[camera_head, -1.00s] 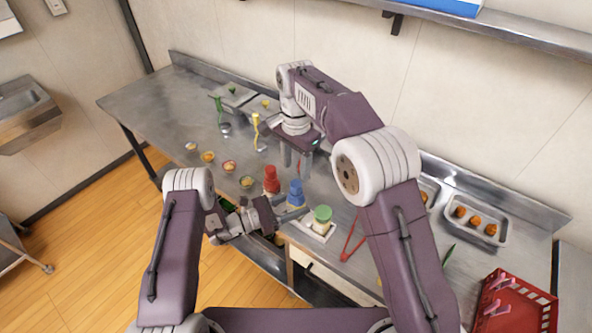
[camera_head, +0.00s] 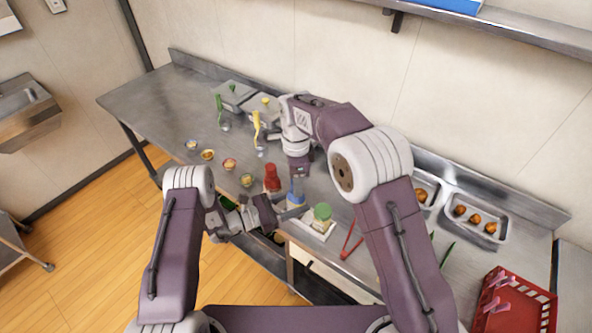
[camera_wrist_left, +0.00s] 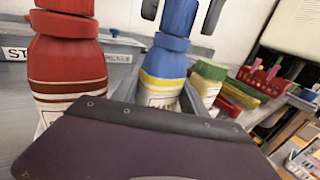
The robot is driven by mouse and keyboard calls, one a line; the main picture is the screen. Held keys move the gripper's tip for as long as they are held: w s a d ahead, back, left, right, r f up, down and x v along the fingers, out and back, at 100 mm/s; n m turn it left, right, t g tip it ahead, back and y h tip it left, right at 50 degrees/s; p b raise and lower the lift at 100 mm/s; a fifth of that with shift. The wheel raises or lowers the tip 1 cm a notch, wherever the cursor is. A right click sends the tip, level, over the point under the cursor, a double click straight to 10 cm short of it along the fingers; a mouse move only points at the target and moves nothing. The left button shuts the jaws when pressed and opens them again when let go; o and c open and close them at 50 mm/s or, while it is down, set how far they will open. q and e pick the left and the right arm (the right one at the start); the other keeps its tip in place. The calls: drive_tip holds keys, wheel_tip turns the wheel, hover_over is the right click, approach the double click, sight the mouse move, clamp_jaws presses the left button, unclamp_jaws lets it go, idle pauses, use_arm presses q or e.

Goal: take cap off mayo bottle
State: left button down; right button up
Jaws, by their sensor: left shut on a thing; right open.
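A bottle with a blue cap (camera_head: 296,186) stands upright on the counter; its label is too small to read. It also shows in the left wrist view with its blue cap (camera_wrist_left: 178,16) and yellow band. My left gripper (camera_head: 292,214) is shut on this bottle's body, from the front. My right gripper (camera_head: 297,174) points down from above and is open at the blue cap. In the left wrist view the right gripper's fingers (camera_wrist_left: 181,8) show on either side of the cap, and I cannot tell if they touch it.
A red-capped bottle (camera_head: 272,180) stands close on the left. A green-capped bottle (camera_head: 322,212) stands on the right, near red tongs (camera_head: 350,241). Small bowls (camera_head: 229,164) line the counter's front edge. A red basket (camera_head: 490,312) is at far right.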

drive_tip(key=shift+f, duration=0.3)
drive_tip(key=shift+c, duration=0.2)
